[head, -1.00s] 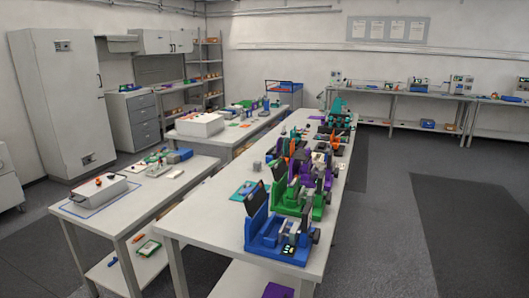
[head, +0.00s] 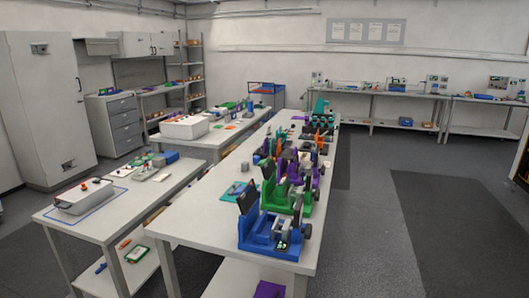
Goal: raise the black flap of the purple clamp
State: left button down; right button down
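The purple clamp (head: 317,178) stands on the long central table (head: 190,228), right behind the green clamp. It is small in the head view, and the green clamp partly hides it. I cannot make out clearly how its black flap stands. The green clamp (head: 297,207) and the blue clamp (head: 262,243) stand in front of it, with the blue one nearest the table's front end. Dark raised flaps show at the left of the blue and green clamps. Neither of my grippers is in view.
More coloured devices, including a teal one (head: 322,107), line the table behind the purple clamp. A teal board (head: 238,192) lies left of the clamps. The floor right of the table is open, with a dark mat (head: 450,220). A side table (head: 95,222) stands left.

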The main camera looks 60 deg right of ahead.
aim_at(289, 154)
jog(key=l, duration=6.6)
